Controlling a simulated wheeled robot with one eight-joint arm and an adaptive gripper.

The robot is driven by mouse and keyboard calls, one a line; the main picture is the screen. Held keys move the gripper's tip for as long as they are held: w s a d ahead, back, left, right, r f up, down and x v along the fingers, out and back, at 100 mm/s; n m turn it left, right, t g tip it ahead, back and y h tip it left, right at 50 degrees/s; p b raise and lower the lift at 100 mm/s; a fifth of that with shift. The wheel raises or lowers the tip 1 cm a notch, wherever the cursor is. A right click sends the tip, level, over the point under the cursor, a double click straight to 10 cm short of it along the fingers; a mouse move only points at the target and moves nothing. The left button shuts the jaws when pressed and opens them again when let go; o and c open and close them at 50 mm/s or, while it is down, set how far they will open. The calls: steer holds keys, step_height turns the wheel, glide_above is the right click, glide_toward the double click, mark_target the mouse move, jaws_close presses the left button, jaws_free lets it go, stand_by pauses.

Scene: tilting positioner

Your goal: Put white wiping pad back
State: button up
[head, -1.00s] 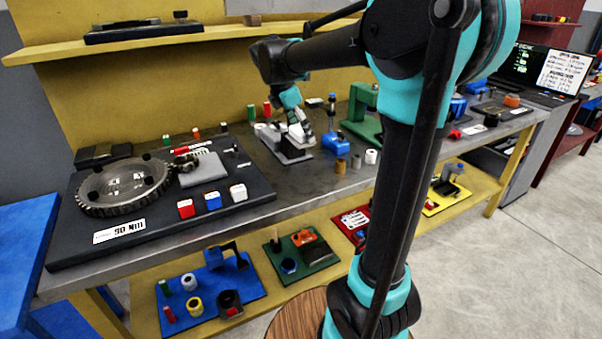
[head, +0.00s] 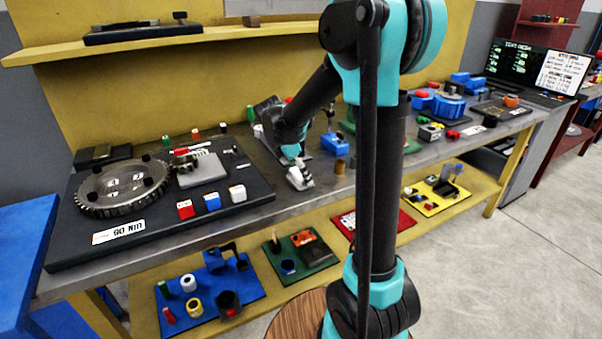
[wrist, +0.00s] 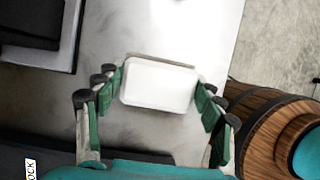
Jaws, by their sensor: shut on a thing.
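The white wiping pad (wrist: 158,84) is a pale rounded block between the fingers of my gripper (wrist: 156,92) in the wrist view. My gripper is shut on it, with green-lined fingers on its left and right sides. In the head view my gripper (head: 299,177) shows near the front edge of the bench, with the pad largely hidden among the fingers. The pad appears held above the grey metal bench top (wrist: 112,68); the gap under it cannot be judged.
A black board (head: 90,245) with a toothed gear (head: 122,186) and red, blue and white blocks lies to the left. A blue device (head: 338,143) stands behind on the bench. The lower shelf carries a blue mat (head: 250,290) and a green mat (head: 325,262). The floor (wrist: 290,40) shows beyond the bench edge.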

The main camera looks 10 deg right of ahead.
steer(key=shift+f, duration=0.15)
steer(key=o, duration=1.1)
steer(key=v, duration=1.2)
steer(key=s+d+f+m+t+y, duration=0.1)
steer(key=s+d+f+m, duration=0.3)
steer(key=s+f+m, duration=0.5)
steer(key=s+d+f+m+t+y, duration=0.1)
steer(key=s+d+f+m+y, duration=0.2)
steer(key=s+f+m, duration=0.6)
steer(key=s+d+m, duration=0.1)
steer(key=s+m, duration=0.1)
steer(key=m, duration=0.1)
steer(key=shift+s+m+t, duration=0.3)
steer(key=shift+s+t, duration=0.05)
steer(key=shift+t, duration=0.05)
steer(key=shift+d, duration=0.1)
